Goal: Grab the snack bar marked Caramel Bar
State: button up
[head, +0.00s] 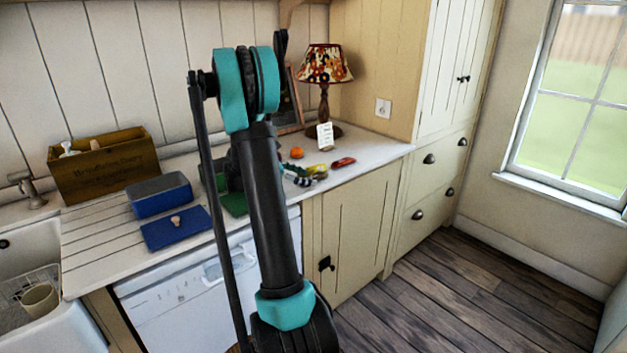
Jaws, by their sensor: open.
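On the counter right of my arm lies a loose group of small items. A red flat item (344,161) lies at the right of the group and a yellow one (317,169) lies left of it. Any of these could be a snack bar; no lettering is readable, so I cannot tell which is the Caramel Bar. My arm rises through the middle of the head view and hides part of the counter.
An orange round item (297,153), a white card (325,136) and a lamp (325,75) stand behind the group. Left are a blue box (160,197), its blue lid (176,229), a wooden caddy (108,168) and the sink (55,320). Open floor lies right.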

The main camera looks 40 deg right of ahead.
jog(key=shift+d+f, duration=0.4)
jog(key=shift+f, duration=0.05)
grip_shut()
jog(key=shift+r, duration=0.1)
jog(key=shift+r, duration=0.1)
